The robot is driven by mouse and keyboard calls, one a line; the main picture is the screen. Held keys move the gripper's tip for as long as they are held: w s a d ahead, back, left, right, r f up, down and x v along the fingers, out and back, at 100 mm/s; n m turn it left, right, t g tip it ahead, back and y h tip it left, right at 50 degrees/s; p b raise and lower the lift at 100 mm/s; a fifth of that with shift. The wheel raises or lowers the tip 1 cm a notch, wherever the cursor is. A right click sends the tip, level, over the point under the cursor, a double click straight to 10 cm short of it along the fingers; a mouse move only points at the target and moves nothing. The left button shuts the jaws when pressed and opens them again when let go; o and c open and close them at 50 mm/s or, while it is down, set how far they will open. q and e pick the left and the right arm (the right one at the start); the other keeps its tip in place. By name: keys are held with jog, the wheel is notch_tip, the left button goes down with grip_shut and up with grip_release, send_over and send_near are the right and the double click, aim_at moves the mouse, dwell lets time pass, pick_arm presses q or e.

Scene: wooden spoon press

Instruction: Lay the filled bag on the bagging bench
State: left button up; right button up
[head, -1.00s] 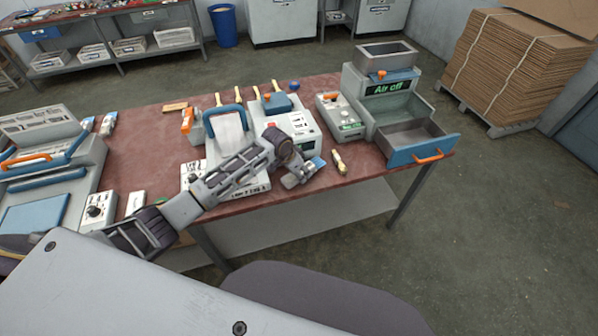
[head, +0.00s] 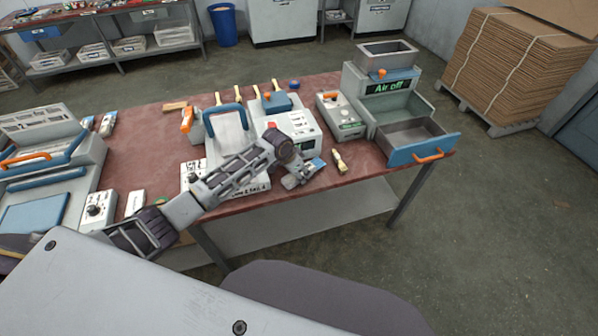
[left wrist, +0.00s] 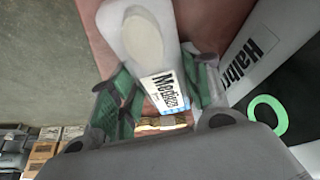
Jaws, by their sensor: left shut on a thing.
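In the left wrist view, a whitish bag (left wrist: 118,28) with a pale oval spoon bowl showing in it lies between the fingers. A label starting "Mediu" with a blue edge is on it. My left gripper (left wrist: 163,92) is shut on this bag. In the head view my left gripper (head: 297,176) is low over the front part of the red-brown bench (head: 150,150), with a bit of the bag (head: 318,163) showing beside it. Whether the bag touches the bench top is unclear. My right gripper is not in view.
A small brush-like item (head: 340,161) lies just right of the gripper. Behind it stand a grey machine (head: 300,140) and a control box (head: 341,118). The "Air off" machine (head: 390,88) has an open tray with a blue front (head: 420,149). Bare bench shows around the brush-like item.

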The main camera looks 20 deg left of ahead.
pick_arm(q)
jog(key=shift+f, duration=0.15)
jog(key=o, duration=1)
jog(key=shift+o, duration=0.2)
jog(key=v, duration=1.2)
jog(key=shift+s, duration=0.1)
